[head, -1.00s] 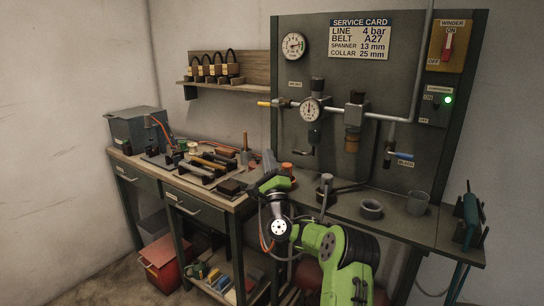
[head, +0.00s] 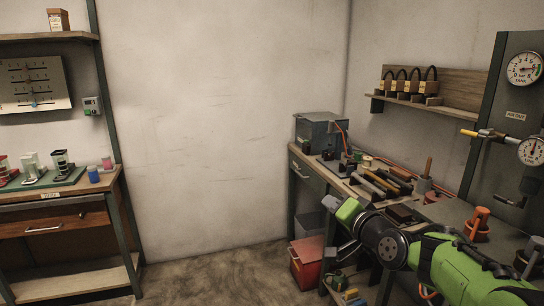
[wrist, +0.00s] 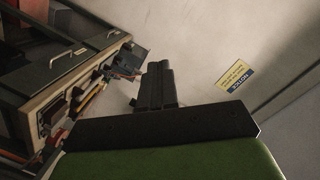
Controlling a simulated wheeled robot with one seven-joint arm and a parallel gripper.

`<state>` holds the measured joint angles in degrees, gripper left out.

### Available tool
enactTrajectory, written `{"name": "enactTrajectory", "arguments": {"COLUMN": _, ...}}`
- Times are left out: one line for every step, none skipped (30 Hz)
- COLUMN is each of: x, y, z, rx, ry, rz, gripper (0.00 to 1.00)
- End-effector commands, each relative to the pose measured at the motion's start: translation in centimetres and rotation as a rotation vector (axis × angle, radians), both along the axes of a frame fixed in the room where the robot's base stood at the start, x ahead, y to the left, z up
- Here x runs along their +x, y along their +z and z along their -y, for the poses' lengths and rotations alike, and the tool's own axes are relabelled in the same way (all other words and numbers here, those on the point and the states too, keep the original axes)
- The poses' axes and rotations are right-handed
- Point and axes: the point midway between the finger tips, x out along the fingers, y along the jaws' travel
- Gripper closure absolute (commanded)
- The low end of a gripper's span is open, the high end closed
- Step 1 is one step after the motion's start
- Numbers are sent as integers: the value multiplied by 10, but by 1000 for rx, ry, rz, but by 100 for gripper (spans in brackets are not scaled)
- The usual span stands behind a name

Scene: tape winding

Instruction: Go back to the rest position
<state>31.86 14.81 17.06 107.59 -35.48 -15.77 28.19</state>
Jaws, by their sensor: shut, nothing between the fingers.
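My gripper (wrist: 157,85) shows in the wrist view as dark fingers pressed together, with nothing between them. In the head view my green arm reaches in from the lower right, in front of the workbench (head: 292,160). I cannot clearly make out the fingertips there. In the wrist view the bench with its drawers (wrist: 62,62) and tools appears tilted at the left, apart from the fingers.
A red bin (head: 308,262) stands under the bench. A grey box (head: 318,132) and several hand tools lie on top. A shelf with padlocks (head: 408,85) hangs above. A second bench (head: 60,195) stands at left. Floor between is clear.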

Motion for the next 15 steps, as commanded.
{"name": "enactTrajectory", "arguments": {"x": -31, "y": -5, "z": -23, "rx": -159, "ry": 32, "rz": -69, "gripper": 100}}
{"name": "enactTrajectory", "arguments": {"x": -50, "y": -12, "z": -31, "rx": -248, "ry": 44, "rz": -119, "gripper": 100}}
{"name": "enactTrajectory", "arguments": {"x": -78, "y": -21, "z": -37, "rx": -359, "ry": 58, "rz": -182, "gripper": 100}}
{"name": "enactTrajectory", "arguments": {"x": -99, "y": -27, "z": -39, "rx": -433, "ry": 68, "rz": -226, "gripper": 100}}
{"name": "enactTrajectory", "arguments": {"x": -121, "y": -33, "z": -39, "rx": -501, "ry": 75, "rz": -272, "gripper": 100}}
{"name": "enactTrajectory", "arguments": {"x": -149, "y": -41, "z": -37, "rx": -580, "ry": 83, "rz": -328, "gripper": 100}}
{"name": "enactTrajectory", "arguments": {"x": -170, "y": -47, "z": -35, "rx": -628, "ry": 90, "rz": -369, "gripper": 100}}
{"name": "enactTrajectory", "arguments": {"x": -190, "y": -52, "z": -32, "rx": -670, "ry": 97, "rz": -407, "gripper": 100}}
{"name": "enactTrajectory", "arguments": {"x": -214, "y": -59, "z": -27, "rx": -717, "ry": 106, "rz": -453, "gripper": 100}}
{"name": "enactTrajectory", "arguments": {"x": -232, "y": -64, "z": -24, "rx": -746, "ry": 114, "rz": -486, "gripper": 100}}
{"name": "enactTrajectory", "arguments": {"x": -248, "y": -70, "z": -21, "rx": -771, "ry": 122, "rz": -515, "gripper": 100}}
{"name": "enactTrajectory", "arguments": {"x": -269, "y": -76, "z": -16, "rx": -797, "ry": 132, "rz": -553, "gripper": 100}}
{"name": "enactTrajectory", "arguments": {"x": -284, "y": -81, "z": -13, "rx": -813, "ry": 141, "rz": -581, "gripper": 100}}
{"name": "enactTrajectory", "arguments": {"x": -298, "y": -86, "z": -10, "rx": -829, "ry": 150, "rz": -606, "gripper": 100}}
{"name": "enactTrajectory", "arguments": {"x": -317, "y": -93, "z": -5, "rx": -843, "ry": 164, "rz": -640, "gripper": 100}}
